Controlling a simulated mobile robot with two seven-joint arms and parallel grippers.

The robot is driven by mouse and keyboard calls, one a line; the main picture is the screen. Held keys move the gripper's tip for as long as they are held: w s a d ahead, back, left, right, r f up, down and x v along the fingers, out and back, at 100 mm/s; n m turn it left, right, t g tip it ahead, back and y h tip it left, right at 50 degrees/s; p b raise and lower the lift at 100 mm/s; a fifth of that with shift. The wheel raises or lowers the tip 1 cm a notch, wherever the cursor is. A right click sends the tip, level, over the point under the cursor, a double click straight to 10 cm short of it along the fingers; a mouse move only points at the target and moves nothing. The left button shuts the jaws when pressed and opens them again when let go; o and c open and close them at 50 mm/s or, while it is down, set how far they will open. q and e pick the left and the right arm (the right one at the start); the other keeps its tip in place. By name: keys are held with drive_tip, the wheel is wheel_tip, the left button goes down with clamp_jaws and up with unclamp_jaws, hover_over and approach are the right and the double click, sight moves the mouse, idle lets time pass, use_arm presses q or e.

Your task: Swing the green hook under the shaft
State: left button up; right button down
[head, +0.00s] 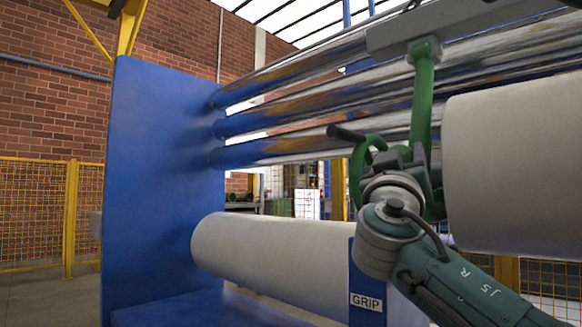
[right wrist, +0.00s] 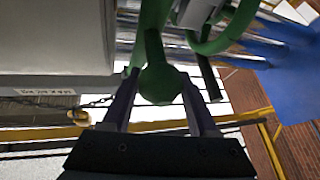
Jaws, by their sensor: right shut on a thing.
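The green hook (head: 423,95) hangs from a grey overhead beam (head: 440,28) in the head view, its long shank running down to a curved part at my right gripper (head: 412,165). In the right wrist view the fingers of my right gripper (right wrist: 160,92) are shut on a rounded green part of the hook (right wrist: 158,82). A dark bar (head: 346,133) sticks out to the left beside the curve. A large pale roll (head: 515,170) is just right of the hook. I cannot make out a shaft at its end; the hook and gripper cover that area.
A blue side frame (head: 150,180) carries several chrome rollers (head: 290,110) behind the hook. Yellow mesh fencing (head: 70,215) stands at the left.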

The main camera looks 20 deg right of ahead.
drive_tip(key=shift+d+f, duration=0.15)
drive_tip(key=shift+f, duration=0.1)
drive_tip(key=c, duration=0.6)
unclamp_jaws()
drive_tip(key=o, duration=0.4)
drive_tip(key=shift+w+d+r, duration=0.1)
drive_tip(key=shift+d+r, duration=0.05)
drive_tip(key=shift+a, duration=0.2)
drive_tip(key=v, duration=0.9)
drive_tip(key=shift+s+a+f, duration=0.25)
